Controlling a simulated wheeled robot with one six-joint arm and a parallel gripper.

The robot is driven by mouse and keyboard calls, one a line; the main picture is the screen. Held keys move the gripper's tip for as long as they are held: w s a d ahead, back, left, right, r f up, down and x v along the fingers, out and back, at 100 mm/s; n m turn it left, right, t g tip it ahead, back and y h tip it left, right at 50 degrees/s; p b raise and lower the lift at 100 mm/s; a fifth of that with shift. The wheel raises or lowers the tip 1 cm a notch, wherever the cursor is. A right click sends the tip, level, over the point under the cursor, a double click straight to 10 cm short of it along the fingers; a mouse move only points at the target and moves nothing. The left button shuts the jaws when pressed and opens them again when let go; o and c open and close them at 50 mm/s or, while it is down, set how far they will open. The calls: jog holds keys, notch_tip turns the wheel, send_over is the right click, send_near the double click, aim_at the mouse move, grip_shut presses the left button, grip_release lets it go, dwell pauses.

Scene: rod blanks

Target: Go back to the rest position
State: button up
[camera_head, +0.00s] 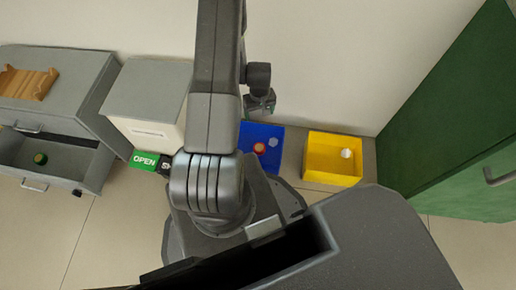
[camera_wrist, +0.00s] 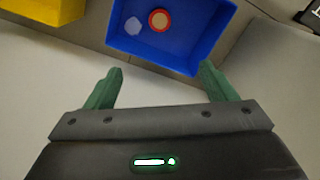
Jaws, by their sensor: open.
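My gripper (camera_wrist: 162,72) is open and empty; its two green fingers stand apart in the wrist view, pointing toward a blue bin (camera_wrist: 180,50). In the head view my gripper (camera_head: 262,103) is small, just above the blue bin (camera_head: 272,131) in the picture, partly behind my arm. A round red-rimmed piece with a tan top (camera_wrist: 159,20) and a pale hexagonal piece (camera_wrist: 133,26) lie in the blue bin. My arm hides part of the bin's left side in the head view.
A yellow bin (camera_head: 318,172) holding a whitish piece (camera_head: 347,154) stands right of the blue one. A green cabinet (camera_head: 450,120) is at right. A green OPEN sign (camera_head: 145,160) stands nearby.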

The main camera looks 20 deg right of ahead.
dwell(0.3)
notch_tip(320, 180, down, 10)
jog(key=b, duration=0.2)
dwell(0.6)
